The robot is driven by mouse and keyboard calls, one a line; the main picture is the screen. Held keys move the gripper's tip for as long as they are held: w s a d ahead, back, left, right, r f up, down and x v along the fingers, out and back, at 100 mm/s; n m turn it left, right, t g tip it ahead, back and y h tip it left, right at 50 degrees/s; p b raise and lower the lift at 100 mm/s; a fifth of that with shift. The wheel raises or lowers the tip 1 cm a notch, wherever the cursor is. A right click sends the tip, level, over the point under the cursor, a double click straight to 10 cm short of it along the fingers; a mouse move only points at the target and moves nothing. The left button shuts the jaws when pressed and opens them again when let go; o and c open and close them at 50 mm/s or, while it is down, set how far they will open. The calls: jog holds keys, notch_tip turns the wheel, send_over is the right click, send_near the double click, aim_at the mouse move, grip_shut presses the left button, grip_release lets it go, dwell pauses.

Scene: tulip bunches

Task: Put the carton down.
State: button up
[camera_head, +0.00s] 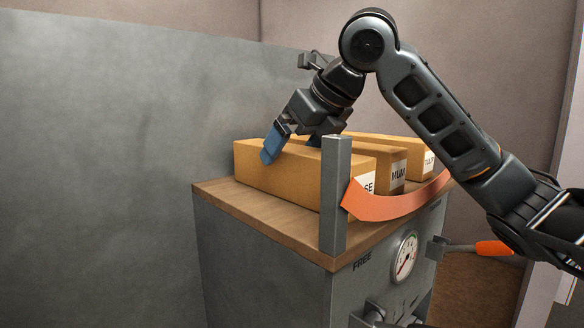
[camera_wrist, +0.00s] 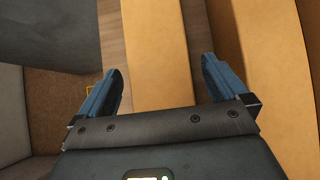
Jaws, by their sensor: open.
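A long tan carton (camera_head: 255,172) with a white label ending in "SE" rests on the wooden top (camera_head: 232,199) of a grey cabinet. My gripper (camera_head: 292,143) is open over it, with one blue finger on its near side and the other on its far side. In the wrist view the carton (camera_wrist: 152,50) runs between the two spread fingers of my gripper (camera_wrist: 158,88), with a visible gap at each finger. Part of the carton's label is hidden behind a grey post.
Another carton marked "MUM" (camera_head: 397,172) and a third carton (camera_head: 427,158) stand behind. A grey post (camera_head: 335,200) and curved orange band (camera_head: 405,203) border the top. A gauge (camera_head: 405,254) and orange-handled lever (camera_head: 494,248) are on the cabinet. A grey wall (camera_head: 90,170) is at left.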

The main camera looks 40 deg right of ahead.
jog(key=shift+w+f, duration=0.35)
jog(key=shift+f, duration=0.05)
jog(key=c, duration=1.7)
jog(key=shift+o, duration=0.2)
jog(key=shift+r, duration=0.15)
jog(key=shift+r, duration=0.5)
jog(key=r, duration=0.2)
jog(key=d+r+b, duration=0.1)
jog(key=shift+s+r, duration=0.2)
jog(key=shift+s, duration=0.2)
jog(key=s+d+r, duration=0.4)
jog(key=s, duration=0.1)
jog(key=s+d+r+b, duration=0.1)
jog(key=s+d+r, duration=0.1)
jog(key=s+d, duration=0.1)
jog(key=shift+r, duration=0.2)
